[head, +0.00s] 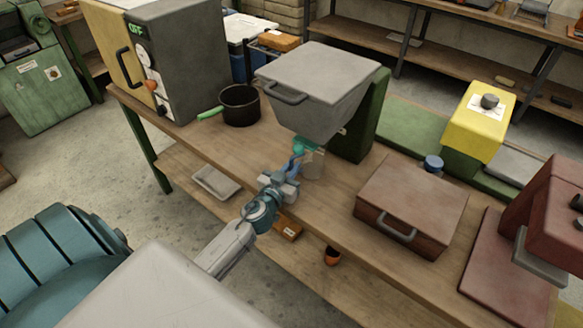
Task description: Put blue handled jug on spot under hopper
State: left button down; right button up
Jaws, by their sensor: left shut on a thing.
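The grey hopper (318,90) with a handled lid stands on a green support at the middle of the bench. A teal part (304,147) shows below its funnel, like an outlet. The jug (314,165) is pale and see-through, with a blue handle (293,166) on its left side. It is under or just in front of the hopper outlet. My left gripper (290,178) is shut on the jug's handle. The spot under the jug is hidden, and I cannot tell whether the jug touches the bench. My right gripper is not in view.
A black pot (240,104) with a green handle stands left of the hopper, beside a grey oven-like box (180,60). A brown case (412,205) lies to the right, with a small blue-topped item (433,163) behind it. Bare bench lies left of the jug.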

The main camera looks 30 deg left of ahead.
pick_arm(q)
jog(key=shift+r, duration=0.15)
jog(key=shift+f, duration=0.25)
jog(key=c, duration=1.5)
grip_release()
jog(key=shift+o, duration=0.2)
jog(key=shift+r, duration=0.1)
